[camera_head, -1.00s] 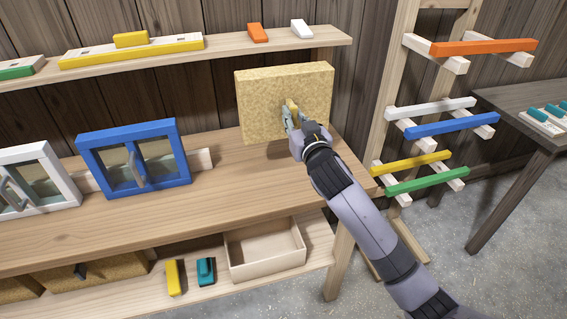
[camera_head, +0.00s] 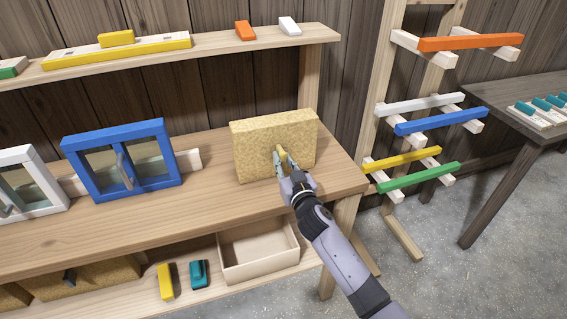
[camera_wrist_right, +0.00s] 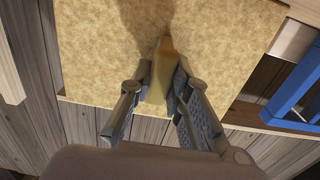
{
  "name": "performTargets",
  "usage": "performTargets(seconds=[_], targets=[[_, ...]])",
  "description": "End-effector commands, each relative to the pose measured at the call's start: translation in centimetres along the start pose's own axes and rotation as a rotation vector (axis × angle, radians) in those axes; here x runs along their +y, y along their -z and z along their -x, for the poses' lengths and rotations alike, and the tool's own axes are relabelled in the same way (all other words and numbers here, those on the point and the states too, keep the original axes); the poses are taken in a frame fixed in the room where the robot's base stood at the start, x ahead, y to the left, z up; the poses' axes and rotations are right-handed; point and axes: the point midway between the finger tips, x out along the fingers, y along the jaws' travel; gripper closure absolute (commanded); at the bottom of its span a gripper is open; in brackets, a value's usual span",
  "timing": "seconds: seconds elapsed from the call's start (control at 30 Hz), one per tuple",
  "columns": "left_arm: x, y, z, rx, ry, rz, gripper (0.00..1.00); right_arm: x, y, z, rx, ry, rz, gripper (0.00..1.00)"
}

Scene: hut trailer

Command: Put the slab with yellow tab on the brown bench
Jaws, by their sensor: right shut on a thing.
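The speckled tan slab (camera_head: 270,145) stands upright at the right end of the brown wooden bench (camera_head: 225,205). Its lower edge is at or just above the bench top; I cannot tell if it touches. My right gripper (camera_head: 282,160) is shut on the yellow tab (camera_head: 280,150) at the middle of the slab's front face. In the right wrist view, the slab (camera_wrist_right: 110,50) fills the upper part. The tab (camera_wrist_right: 157,85) sits between the two fingers (camera_wrist_right: 155,92). My left gripper is not in view.
A blue-framed double-door box (camera_head: 120,160) stands left of the slab. A shelf (camera_head: 215,45) with yellow, orange and white pieces runs above. An open bin (camera_head: 258,252) is below the bench. A rack with coloured bars (camera_head: 415,125) and a dark table (camera_head: 510,115) are at right.

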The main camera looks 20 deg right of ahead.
Motion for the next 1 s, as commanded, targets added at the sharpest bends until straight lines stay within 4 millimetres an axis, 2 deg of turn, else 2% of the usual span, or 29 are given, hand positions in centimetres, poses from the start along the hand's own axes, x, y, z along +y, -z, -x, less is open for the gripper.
performTargets(seconds=[0.2, 0.23, 0.5, 0.87, 1.0], targets=[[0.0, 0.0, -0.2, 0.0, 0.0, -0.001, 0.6, 0.0, -0.1, 0.0, 0.001, 0.0, 0.0, 1.0], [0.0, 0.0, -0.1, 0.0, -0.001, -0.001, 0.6, 0.0, -0.1, 0.0, 0.0, 0.0, 0.001, 0.81], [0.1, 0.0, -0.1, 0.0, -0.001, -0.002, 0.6, 0.0, -0.1, 0.0, 0.0, 0.0, 0.001, 0.64], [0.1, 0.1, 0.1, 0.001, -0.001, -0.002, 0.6, 0.0, 0.2, 0.1, 0.0, 0.0, 0.001, 0.63], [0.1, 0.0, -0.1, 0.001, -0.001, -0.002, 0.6, 0.0, -0.1, 1.7, 0.0, 0.001, 0.002, 0.63]])
